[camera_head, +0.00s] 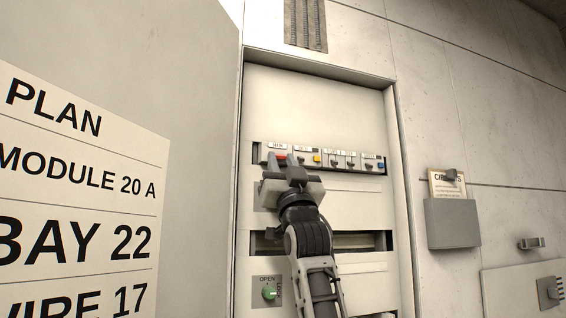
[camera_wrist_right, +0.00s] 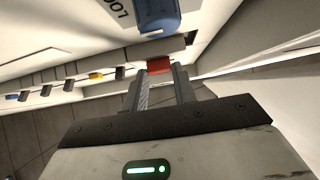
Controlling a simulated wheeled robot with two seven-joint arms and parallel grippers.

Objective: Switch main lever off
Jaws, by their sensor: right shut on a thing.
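The main lever (camera_wrist_right: 159,64) is a red block in the right wrist view, between the two fingertips. In the head view only a bit of red (camera_head: 281,157) shows at the left end of the breaker row (camera_head: 345,168). My right gripper (camera_head: 283,160) reaches up to that row and is shut on the red lever; its fingers (camera_wrist_right: 160,82) lie on either side of it in the wrist view. The gripper hides much of the lever in the head view. My left gripper is not in view.
A yellow switch (camera_head: 317,158), several dark ones and a blue one (camera_head: 381,165) sit to the right. A green knob (camera_head: 269,293) is lower left. An open door (camera_head: 200,130) bounds the cabinet's left side; a grey holder (camera_head: 452,222) hangs right. A blue rounded object (camera_wrist_right: 158,14) is close by.

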